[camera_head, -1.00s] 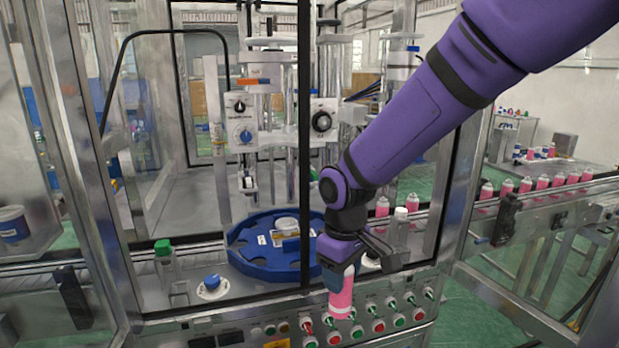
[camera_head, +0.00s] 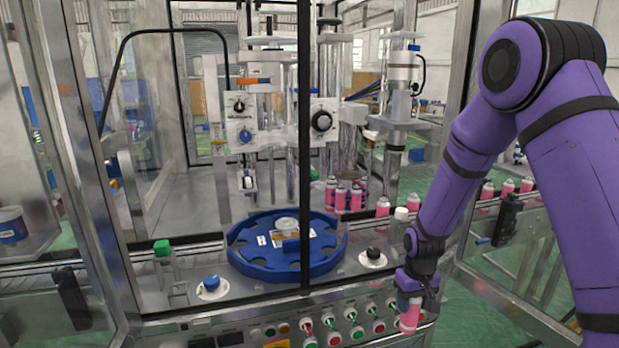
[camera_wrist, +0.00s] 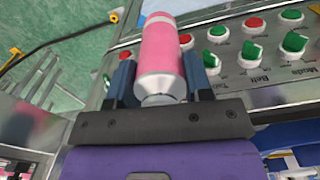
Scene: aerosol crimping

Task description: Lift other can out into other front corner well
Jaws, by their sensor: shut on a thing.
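My gripper (camera_head: 415,283) is shut on a pink can (camera_head: 410,314) with a pale end, in front of the control panel's right end in the head view. The can hangs below the fingers, slightly tilted. In the wrist view the same can (camera_wrist: 161,55) sits between the two blue-grey fingers of my gripper (camera_wrist: 160,80). Several other pink cans (camera_head: 347,197) stand in a group behind the blue star wheel (camera_head: 262,266). The wheel's visible front pockets look empty. I cannot tell which place is the front corner well.
The panel has several red and green knobs (camera_head: 352,314). A black knob (camera_head: 373,254) and a blue knob (camera_head: 212,283) flank the wheel. More pink cans (camera_head: 507,187) line the conveyor at right. Metal frame posts (camera_head: 306,140) bound the machine opening.

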